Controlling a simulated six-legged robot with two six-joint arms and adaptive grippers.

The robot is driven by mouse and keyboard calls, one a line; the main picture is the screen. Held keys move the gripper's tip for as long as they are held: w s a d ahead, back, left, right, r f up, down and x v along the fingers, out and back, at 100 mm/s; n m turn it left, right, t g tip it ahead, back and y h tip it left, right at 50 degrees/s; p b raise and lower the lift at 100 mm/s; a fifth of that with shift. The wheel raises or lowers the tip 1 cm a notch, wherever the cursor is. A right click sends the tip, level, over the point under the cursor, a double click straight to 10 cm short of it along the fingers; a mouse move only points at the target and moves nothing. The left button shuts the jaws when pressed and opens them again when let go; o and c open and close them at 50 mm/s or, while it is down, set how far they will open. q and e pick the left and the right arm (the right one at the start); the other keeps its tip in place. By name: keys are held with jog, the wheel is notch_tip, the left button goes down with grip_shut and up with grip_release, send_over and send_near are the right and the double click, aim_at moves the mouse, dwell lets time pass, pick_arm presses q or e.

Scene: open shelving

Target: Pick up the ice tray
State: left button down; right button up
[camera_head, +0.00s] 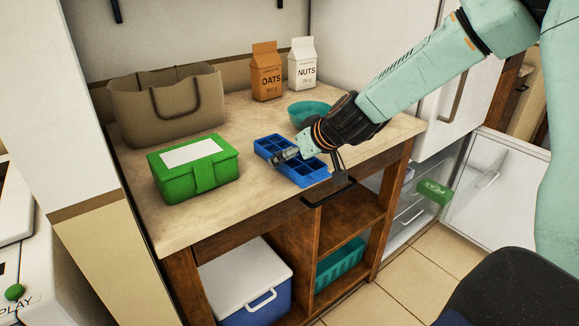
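The blue ice tray (266,146) lies flat on the wooden counter, near its front edge, with square compartments facing up. My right gripper (307,167) reaches in from the right and is over the tray. Its fingers are spread wide, one above the tray's left part and the other near its right side by the counter's front edge. Gripper and fingers hide part of the tray. I cannot tell whether either finger touches it. My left gripper is not in view.
A green box (196,170) stands left of the tray, and a beige bag (168,107) behind that. A teal bowl (303,110) sits behind my gripper. An oats carton (266,72) and a nuts carton (302,64) stand at the back. A dark handle (329,194) juts from the counter front.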

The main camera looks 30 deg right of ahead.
jog(key=shift+w+f, duration=0.25)
jog(key=shift+w+a, duration=0.15)
jog(key=shift+w, duration=0.05)
jog(key=shift+s+r, duration=0.1)
jog(key=shift+c, duration=0.8)
jog(key=c, duration=1.3)
